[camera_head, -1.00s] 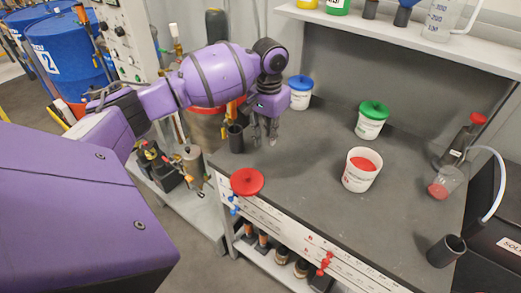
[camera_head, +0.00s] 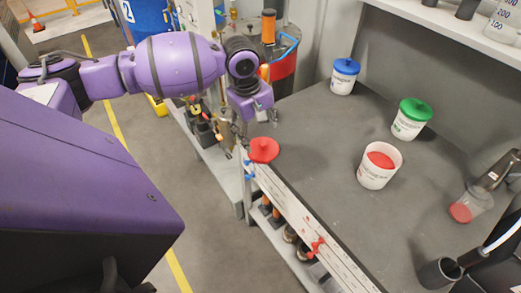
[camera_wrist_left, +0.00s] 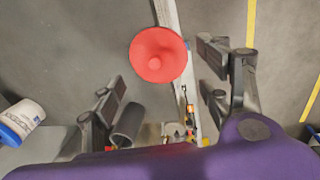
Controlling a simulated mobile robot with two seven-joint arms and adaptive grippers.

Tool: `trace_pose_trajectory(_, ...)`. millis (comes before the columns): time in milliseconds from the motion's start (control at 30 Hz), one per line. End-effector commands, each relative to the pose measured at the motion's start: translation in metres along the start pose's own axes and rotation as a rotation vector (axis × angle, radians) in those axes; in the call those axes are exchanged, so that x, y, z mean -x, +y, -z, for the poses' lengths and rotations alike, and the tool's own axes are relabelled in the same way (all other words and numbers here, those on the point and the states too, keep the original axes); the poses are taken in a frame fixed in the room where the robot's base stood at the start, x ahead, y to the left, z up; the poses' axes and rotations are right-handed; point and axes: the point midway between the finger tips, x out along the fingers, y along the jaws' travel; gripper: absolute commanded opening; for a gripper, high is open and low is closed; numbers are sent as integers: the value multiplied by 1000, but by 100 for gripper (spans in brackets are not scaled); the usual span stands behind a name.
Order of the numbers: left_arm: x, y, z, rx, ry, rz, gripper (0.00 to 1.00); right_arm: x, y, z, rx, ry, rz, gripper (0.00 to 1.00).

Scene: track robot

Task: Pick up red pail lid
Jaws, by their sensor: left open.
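The red pail lid (camera_head: 263,150) lies at the left front edge of the grey bench top, knob up. In the left wrist view the lid (camera_wrist_left: 158,55) is beyond the fingertips, close to the line between them. My left gripper (camera_head: 240,130) is just left of the lid and above the bench edge, fingers pointing down. It is open and empty, with its fingers (camera_wrist_left: 165,75) spread apart in the wrist view. The open white pail (camera_head: 378,172) with red contents stands on the bench to the right. My right gripper is not in view.
A blue-lidded pail (camera_head: 343,80) and a green-lidded pail (camera_head: 409,122) stand at the back of the bench. A clear bottle with red liquid (camera_head: 466,207) and a dark cup (camera_head: 438,272) are at the right.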

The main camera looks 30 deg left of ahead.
Motion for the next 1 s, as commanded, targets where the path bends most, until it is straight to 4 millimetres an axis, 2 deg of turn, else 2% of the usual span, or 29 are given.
trace_pose_trajectory(333, -36, -5, 2, 10, -1, 2, 70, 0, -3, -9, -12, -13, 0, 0)
trace_pose_trajectory(600, -73, -10, 6, 8, -1, 2, 70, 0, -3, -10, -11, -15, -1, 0)
trace_pose_trajectory(900, -77, -9, 6, 7, 0, -1, 70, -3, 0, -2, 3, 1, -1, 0)
trace_pose_trajectory(1000, -77, -9, 6, 7, 0, -1, 56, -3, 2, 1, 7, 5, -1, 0)
